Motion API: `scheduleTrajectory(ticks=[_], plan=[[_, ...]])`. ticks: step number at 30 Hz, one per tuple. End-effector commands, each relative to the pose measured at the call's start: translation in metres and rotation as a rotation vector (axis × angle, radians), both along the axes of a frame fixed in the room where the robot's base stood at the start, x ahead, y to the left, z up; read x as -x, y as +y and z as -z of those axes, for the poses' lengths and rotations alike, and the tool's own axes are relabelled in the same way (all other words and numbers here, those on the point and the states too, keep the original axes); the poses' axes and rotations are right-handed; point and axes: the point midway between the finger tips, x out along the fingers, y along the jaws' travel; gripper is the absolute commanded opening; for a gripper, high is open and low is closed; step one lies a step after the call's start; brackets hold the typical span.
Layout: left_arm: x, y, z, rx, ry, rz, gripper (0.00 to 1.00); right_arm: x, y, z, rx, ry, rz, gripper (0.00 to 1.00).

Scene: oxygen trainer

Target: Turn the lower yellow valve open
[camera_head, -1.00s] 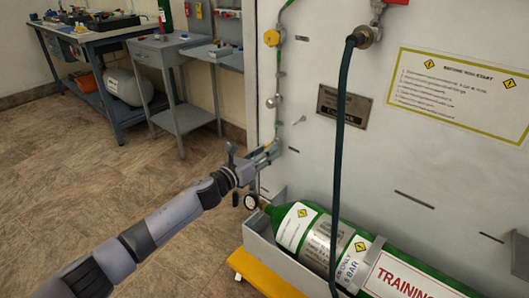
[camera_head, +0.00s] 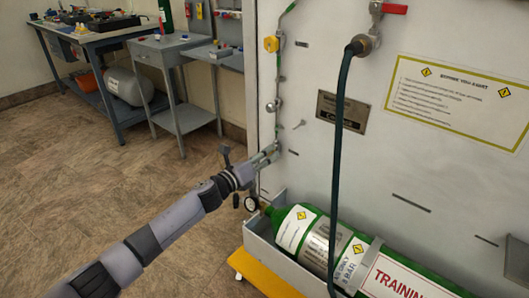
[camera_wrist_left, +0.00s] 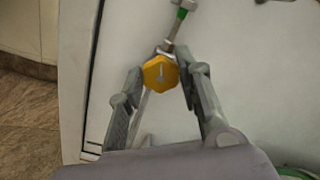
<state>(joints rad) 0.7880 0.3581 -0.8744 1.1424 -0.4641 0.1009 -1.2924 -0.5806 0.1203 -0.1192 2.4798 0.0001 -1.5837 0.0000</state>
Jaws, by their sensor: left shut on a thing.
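The lower yellow valve (camera_wrist_left: 160,73) is an octagonal yellow knob with a dark mark on its face, on a thin pipe along the left edge of the pale panel. My left gripper (camera_wrist_left: 162,84) has one finger on each side of the knob and is shut on it. In the head view, my left gripper (camera_head: 272,150) reaches the panel's left edge from the lower left, and its fingers mostly hide the knob. An upper yellow valve (camera_head: 271,44) sits higher on the same pipe. My right gripper is not in view.
A green cylinder (camera_head: 292,228) lies in a grey tray below the gripper, with a small gauge (camera_head: 251,203) at its end. A dark hose (camera_head: 341,130) hangs down the panel from a fitting. Workbenches (camera_head: 90,40) stand behind at left; the floor between is clear.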

Motion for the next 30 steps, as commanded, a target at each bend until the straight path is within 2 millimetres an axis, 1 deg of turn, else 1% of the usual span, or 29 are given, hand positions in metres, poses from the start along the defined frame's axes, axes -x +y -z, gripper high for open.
scheduleTrajectory(ticks=[1,4,9,15,24,30], plan=[[0.0,0.001,-0.002,0.03,0.022,-0.002,0.04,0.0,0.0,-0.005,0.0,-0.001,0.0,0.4],[-0.001,0.001,-0.002,0.083,0.061,-0.002,0.04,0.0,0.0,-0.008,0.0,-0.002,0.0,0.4],[-0.001,0.001,-0.001,0.158,0.114,-0.002,0.04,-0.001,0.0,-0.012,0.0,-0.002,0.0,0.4],[-0.001,0.001,-0.001,0.207,0.149,-0.001,0.04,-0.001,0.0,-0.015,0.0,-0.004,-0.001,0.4],[-0.001,0.002,-0.001,0.225,0.16,-0.002,0.04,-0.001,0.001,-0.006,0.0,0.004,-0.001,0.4],[-0.001,0.002,-0.001,0.224,0.16,-0.003,0.04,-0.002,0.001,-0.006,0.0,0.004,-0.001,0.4]])
